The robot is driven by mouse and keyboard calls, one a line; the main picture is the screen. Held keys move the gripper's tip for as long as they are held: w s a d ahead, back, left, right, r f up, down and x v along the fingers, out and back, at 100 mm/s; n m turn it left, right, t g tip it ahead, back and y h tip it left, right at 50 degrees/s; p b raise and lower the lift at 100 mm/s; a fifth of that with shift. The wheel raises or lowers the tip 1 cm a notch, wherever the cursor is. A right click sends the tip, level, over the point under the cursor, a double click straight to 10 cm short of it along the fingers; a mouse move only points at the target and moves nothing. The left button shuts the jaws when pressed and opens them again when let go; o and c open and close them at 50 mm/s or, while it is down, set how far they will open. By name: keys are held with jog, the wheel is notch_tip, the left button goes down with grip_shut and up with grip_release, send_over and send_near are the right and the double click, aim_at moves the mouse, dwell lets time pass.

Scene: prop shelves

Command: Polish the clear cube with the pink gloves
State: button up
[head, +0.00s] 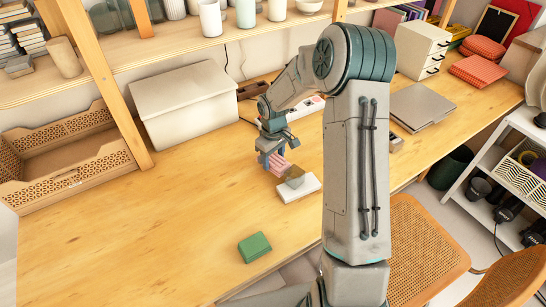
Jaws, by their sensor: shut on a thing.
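My gripper (272,160) is low over the wooden desk, near the middle of the head view. It is shut on the pink gloves (283,169), a small striped pink bundle. A small see-through brownish block, likely the clear cube (294,179), stands on a flat white pad (300,190). The gloves are right beside the cube on its upper left side and seem to touch it, but contact is too small to tell for sure. My gripper and the gloves hide part of the cube.
A green block (254,247) lies near the desk's front edge. A large white box (185,105) and a perforated wooden tray (70,160) are at the left. A grey laptop-like slab (421,106) lies right of my arm. The desk's left front (130,240) is clear.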

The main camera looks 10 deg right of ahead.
jog(key=shift+s+d, duration=0.35)
jog(key=shift+s, duration=0.25)
dwell(1.1)
jog(key=shift+s+a, duration=0.4)
jog(key=shift+a, duration=0.05)
jog(key=shift+w+d, duration=0.7)
jog(key=shift+d, duration=0.35)
jog(key=shift+a, duration=0.1)
jog(key=shift+s+a+b, duration=0.3)
jog(key=shift+s+a, duration=0.45)
jog(key=shift+a, duration=0.15)
